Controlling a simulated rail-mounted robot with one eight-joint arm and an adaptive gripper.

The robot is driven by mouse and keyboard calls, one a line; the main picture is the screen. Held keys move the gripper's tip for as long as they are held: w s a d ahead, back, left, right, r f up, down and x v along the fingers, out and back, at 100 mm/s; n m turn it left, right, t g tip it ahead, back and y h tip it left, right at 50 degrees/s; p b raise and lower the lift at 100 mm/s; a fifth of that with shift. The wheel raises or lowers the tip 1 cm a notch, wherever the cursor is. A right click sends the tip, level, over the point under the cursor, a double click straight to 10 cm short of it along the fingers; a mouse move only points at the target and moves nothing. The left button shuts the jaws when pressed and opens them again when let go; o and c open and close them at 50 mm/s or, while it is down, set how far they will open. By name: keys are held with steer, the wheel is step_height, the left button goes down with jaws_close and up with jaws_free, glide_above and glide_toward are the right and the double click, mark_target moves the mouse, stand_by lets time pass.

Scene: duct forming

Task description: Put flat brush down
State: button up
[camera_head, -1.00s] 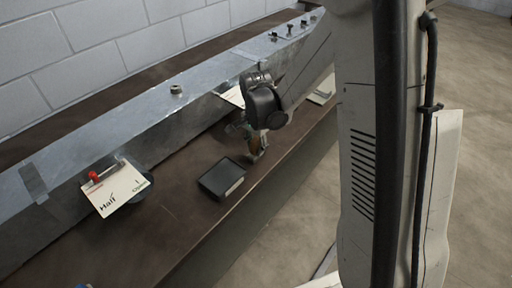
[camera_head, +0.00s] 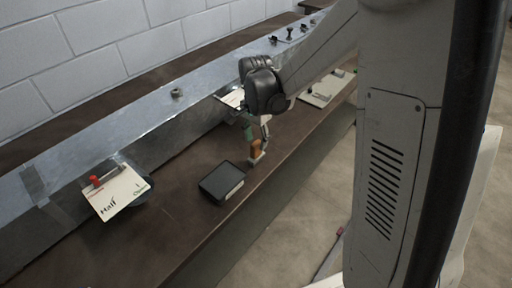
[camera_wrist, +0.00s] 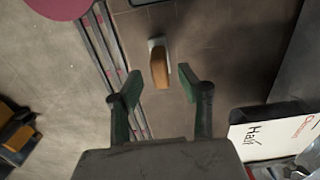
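The flat brush (camera_head: 257,149), with an orange-brown handle and a pale head, is at the bench just right of a black tray (camera_head: 222,181). Its pale head is lowest and seems to touch the bench top. My gripper (camera_head: 256,130) is right above the brush, pointing down. In the wrist view, my gripper (camera_wrist: 159,87) has its two green-padded fingers spread, with a clear gap on both sides of the brush handle (camera_wrist: 159,70). The brush shows between and just beyond the fingertips, with neither finger touching it. The exact tilt of the brush is hard to tell.
A metal duct (camera_head: 130,143) runs along the bench (camera_head: 180,215) by the wall. A card marked "Half" (camera_head: 117,193) with a red-knobbed part is at the left. Pale boards (camera_head: 328,90) lie farther right. The bench front is mostly clear.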

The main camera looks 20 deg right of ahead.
step_height(320, 180, up, 7)
steer(key=shift+s+f, duration=0.1)
steer(key=shift+f, duration=0.05)
steer(key=s+r+n+t, duration=0.3)
steer(key=s+r+n, duration=0.2)
steer(key=s, duration=0.5)
steer(key=s+r+n+t, duration=0.4)
steer(key=s+r+n, duration=0.1)
steer(key=s, duration=0.5)
steer(key=shift+s+r+n, duration=0.15)
steer(key=shift+s+n, duration=0.2)
steer(key=shift+n, duration=0.45)
steer(key=shift+o, duration=0.3)
